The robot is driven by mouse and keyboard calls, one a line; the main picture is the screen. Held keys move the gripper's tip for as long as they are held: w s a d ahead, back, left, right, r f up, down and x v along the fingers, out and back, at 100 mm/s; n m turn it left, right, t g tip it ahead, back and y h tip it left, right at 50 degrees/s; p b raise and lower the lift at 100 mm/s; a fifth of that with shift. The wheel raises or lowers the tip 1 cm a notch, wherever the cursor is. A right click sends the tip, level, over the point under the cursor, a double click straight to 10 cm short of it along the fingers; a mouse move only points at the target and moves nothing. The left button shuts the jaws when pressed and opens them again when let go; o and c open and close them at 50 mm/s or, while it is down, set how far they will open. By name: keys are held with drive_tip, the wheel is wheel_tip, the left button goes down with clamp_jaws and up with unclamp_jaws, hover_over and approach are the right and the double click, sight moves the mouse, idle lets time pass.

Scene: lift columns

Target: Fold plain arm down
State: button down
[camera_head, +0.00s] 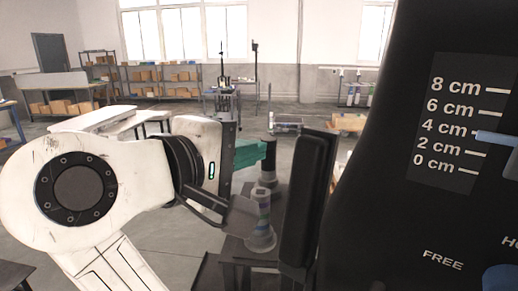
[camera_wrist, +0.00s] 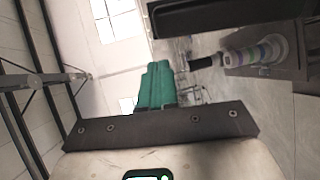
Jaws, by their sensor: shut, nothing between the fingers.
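My gripper (camera_head: 255,152) has green fingers, closed together and empty; they also fill the middle of the wrist view (camera_wrist: 155,85). A dark upright bar with rounded edges (camera_head: 305,200) stands just right of the fingers, apart from them; it may be the plain arm, but I cannot tell for sure. A dark bar also crosses the top of the wrist view (camera_wrist: 225,15).
A grey post with coloured bands (camera_head: 262,225) stands upright on a dark surface (camera_head: 238,246) below my fingers; it also shows in the wrist view (camera_wrist: 255,50). Shelves with boxes (camera_head: 160,80) line the far wall.

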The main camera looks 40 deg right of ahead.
sight(299, 140)
drive_tip(key=p+x, duration=0.1)
drive_tip(key=x, duration=1.1)
drive_tip(key=shift+p, duration=0.3)
drive_tip(key=shift+r, duration=0.1)
